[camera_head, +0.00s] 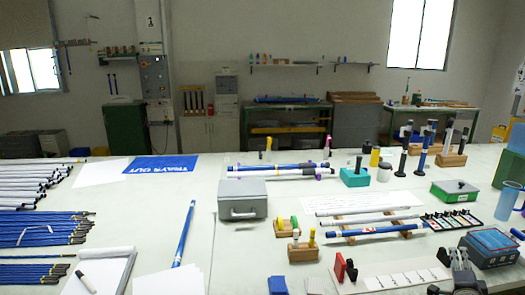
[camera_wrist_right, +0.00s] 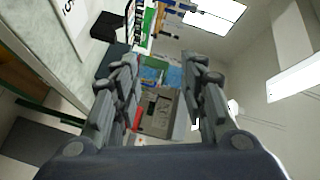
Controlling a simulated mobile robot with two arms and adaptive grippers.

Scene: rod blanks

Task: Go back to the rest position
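My right gripper (camera_head: 456,262) shows at the bottom right of the head view, low by the near table edge. In the right wrist view the two fingers of the right gripper (camera_wrist_right: 160,68) stand wide apart with nothing between them, so it is open and empty. My left gripper is not in the head view. White rods (camera_head: 30,177) and blue rods (camera_head: 40,228) lie in bundles at the left of the table. A single blue rod (camera_head: 185,233) lies near the middle, and another blue rod (camera_head: 375,231) rests on a wooden rack to the right.
A grey metal box (camera_head: 242,199) stands mid-table. A green box (camera_head: 454,191), a dark bin with blue contents (camera_head: 490,246) and a clear blue cup (camera_head: 507,202) crowd the right side near my right gripper. A blue mat (camera_head: 162,166) lies at the back left.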

